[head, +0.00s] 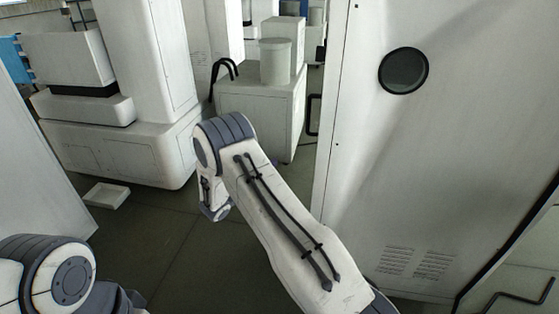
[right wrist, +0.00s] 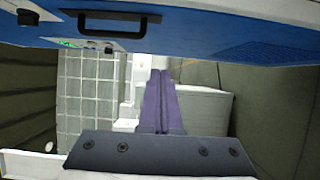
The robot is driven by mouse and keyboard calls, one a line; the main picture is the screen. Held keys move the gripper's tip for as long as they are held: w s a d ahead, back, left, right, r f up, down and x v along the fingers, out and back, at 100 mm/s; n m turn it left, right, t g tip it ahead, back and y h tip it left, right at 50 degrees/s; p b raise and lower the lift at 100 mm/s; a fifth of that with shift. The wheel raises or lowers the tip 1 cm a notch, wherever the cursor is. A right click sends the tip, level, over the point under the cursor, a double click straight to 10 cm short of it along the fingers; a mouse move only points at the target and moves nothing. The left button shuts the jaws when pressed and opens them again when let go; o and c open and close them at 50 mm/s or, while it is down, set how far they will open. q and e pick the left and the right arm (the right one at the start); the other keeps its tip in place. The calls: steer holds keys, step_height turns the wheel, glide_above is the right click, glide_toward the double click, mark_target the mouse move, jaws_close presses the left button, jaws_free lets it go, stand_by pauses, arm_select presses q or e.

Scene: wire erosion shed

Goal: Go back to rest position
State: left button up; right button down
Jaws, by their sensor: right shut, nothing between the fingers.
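My right arm comes in from the lower right of the head view, rises to a bent joint near the middle and folds down beyond it. Its far end is mostly hidden behind the arm's own links. In the right wrist view my right gripper (right wrist: 161,75) shows its two purple-grey fingers pressed together with nothing between them. Only a rounded joint of my left arm shows at the lower left of the head view. My left gripper is out of view.
A tall white cabinet (head: 440,150) stands close at the right. A white machine (head: 130,150) and a grey-white cabinet (head: 262,112) with a canister (head: 275,62) stand behind. A shallow tray (head: 107,195) lies on the floor (head: 165,245). A blue panel (right wrist: 220,28) crosses the wrist view.

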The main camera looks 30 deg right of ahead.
steer(key=s+a+r+n+g+y+p, duration=0.1)
steer(key=s+a+r+y, duration=0.3)
steer(key=s+a, duration=0.6)
steer(key=s+a+r+n+g+y+p, duration=0.1)
steer(key=s+a+r+g+y+p, duration=0.1)
steer(key=s+a+r+y, duration=0.3)
steer(key=s+a+r+n+g+y+p, duration=0.1)
steer(key=s+a+r+y, duration=0.3)
steer(key=s+a+y, duration=0.5)
steer(key=s+a+g+p, duration=0.1)
steer(key=s+a, duration=0.3)
steer(key=s, duration=0.2)
steer(key=s+a, duration=0.4)
steer(key=s, duration=0.3)
steer(key=shift+r+n+g+p, duration=0.2)
steer(key=shift+n+g+p, duration=0.1)
steer(key=shift+g+p, duration=0.1)
